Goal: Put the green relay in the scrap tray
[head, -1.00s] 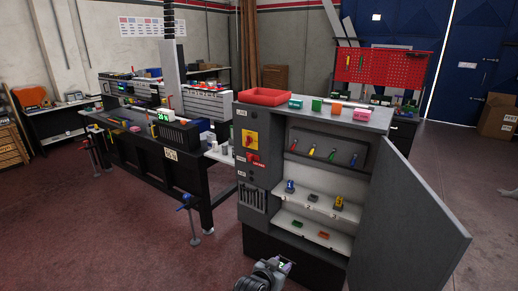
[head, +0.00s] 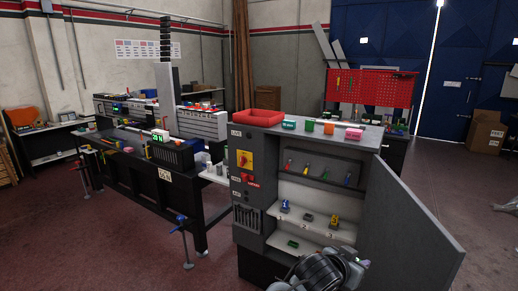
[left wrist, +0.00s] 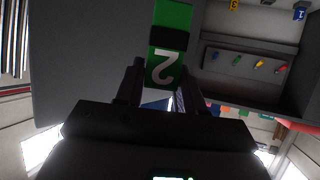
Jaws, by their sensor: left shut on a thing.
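The green relay (left wrist: 172,18), marked with a 2 and a black band, sits between the two fingers of my left gripper (left wrist: 160,85) in the left wrist view. The fingers are shut on it. In the head view my left gripper (head: 354,262) is low at the front of the open cabinet, near its door; I cannot make out the relay there. A red tray (head: 264,126), likely the scrap tray, lies on the left of the cabinet top, well above and left of the gripper. My right gripper is not in view.
The grey cabinet door (head: 405,222) stands open to the right. The upper shelf holds a blue relay (head: 285,206), a dark empty-looking socket (head: 307,217) and a yellow relay (head: 334,221). A green piece (head: 293,244) lies on the lower shelf. Small coloured blocks stand right of the red tray.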

